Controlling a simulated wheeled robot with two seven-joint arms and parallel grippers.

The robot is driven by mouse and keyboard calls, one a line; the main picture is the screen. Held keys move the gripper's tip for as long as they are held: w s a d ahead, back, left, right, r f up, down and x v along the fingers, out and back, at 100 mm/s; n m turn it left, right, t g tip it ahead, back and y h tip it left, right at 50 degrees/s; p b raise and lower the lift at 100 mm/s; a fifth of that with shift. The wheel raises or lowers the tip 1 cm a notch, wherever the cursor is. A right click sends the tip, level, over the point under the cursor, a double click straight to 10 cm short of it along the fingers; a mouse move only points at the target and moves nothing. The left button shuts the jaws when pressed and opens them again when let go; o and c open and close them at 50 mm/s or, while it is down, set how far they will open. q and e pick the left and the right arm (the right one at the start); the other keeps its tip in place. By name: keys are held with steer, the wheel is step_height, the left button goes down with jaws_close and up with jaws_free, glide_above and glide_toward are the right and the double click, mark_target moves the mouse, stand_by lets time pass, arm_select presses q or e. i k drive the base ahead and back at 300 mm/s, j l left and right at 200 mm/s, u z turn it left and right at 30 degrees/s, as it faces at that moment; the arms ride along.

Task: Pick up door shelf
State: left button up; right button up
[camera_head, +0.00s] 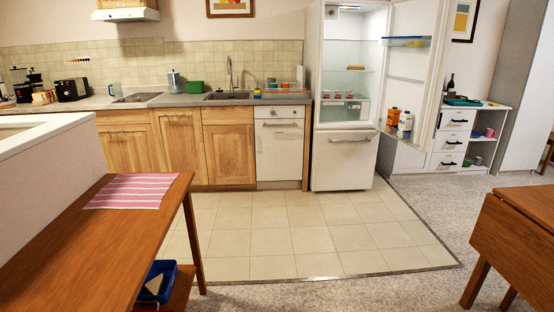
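The fridge (317,70) stands open at the back, right of centre, with its door (418,62) swung out to the right. On the inside of the door, a clear door shelf with a blue rim (405,41) sits near the top. A plain ledge (404,79) shows below it. Lower down, a door shelf (398,135) bears an orange carton (393,117) and a white bottle (405,122). Neither of my grippers is in view.
A wooden table (60,240) with a pink striped mat (133,191) stands at the left front. Another wooden table (522,212) stands at the right. The tiled floor (290,235) before the fridge is clear. A white drawer cabinet (453,139) stands right of the door.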

mark_target(268, 93)
steer(key=i, duration=3.7)
steer(key=i+u, duration=0.1)
steer(key=i, duration=0.7)
steer(key=i+l, duration=0.15)
steer(key=i, duration=0.7)
steer(key=i+l+u, duration=0.15)
steer(key=i, duration=0.65)
